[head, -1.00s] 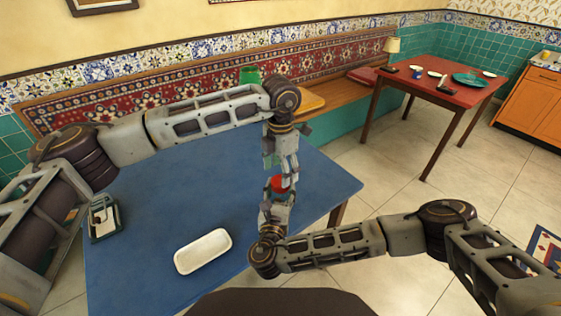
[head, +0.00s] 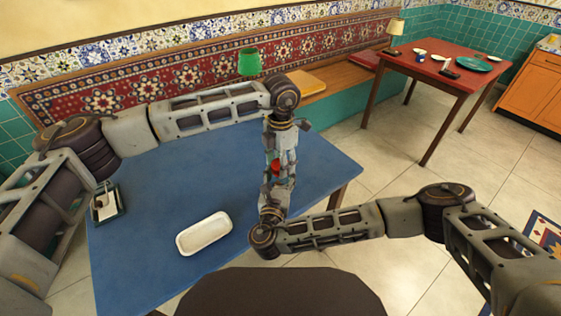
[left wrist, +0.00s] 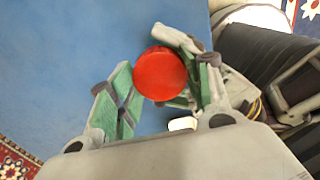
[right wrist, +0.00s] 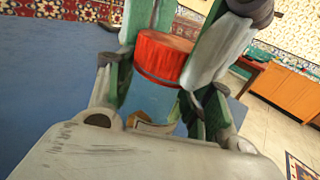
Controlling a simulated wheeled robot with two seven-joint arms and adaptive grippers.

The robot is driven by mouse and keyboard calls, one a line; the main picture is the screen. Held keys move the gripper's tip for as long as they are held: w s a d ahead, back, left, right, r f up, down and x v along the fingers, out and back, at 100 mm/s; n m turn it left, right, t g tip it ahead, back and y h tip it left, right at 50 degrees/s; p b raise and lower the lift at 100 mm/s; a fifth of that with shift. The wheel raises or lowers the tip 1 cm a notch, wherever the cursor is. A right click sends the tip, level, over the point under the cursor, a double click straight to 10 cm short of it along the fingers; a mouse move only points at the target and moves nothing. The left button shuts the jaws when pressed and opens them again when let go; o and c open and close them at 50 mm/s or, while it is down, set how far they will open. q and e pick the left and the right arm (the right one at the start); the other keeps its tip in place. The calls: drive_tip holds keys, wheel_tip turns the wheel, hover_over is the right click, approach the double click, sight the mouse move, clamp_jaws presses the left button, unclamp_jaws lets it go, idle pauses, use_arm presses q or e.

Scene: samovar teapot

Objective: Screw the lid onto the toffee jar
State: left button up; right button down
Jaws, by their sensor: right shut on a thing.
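The red lid (head: 275,167) sits between my two grippers in the head view, mostly covered by fingers. In the left wrist view the round lid (left wrist: 160,73) lies between the fingers of my left gripper (left wrist: 163,92), which is open, with a finger close on each side. In the right wrist view the lid (right wrist: 162,56) is on top of the clear toffee jar (right wrist: 155,100), and the left fingers come down beside it. My right gripper (right wrist: 160,95) is shut on the jar from below. I cannot tell how far the lid is turned.
The blue table (head: 150,235) carries a white tray (head: 204,233) and a small dark-framed holder (head: 107,204) at the left. Its front is mostly clear. A red table (head: 440,68) with dishes stands at the back right.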

use_arm(q)
drive_tip(key=c, duration=0.4)
drive_tip(key=o, duration=1.2)
drive_tip(key=shift+r, duration=6)
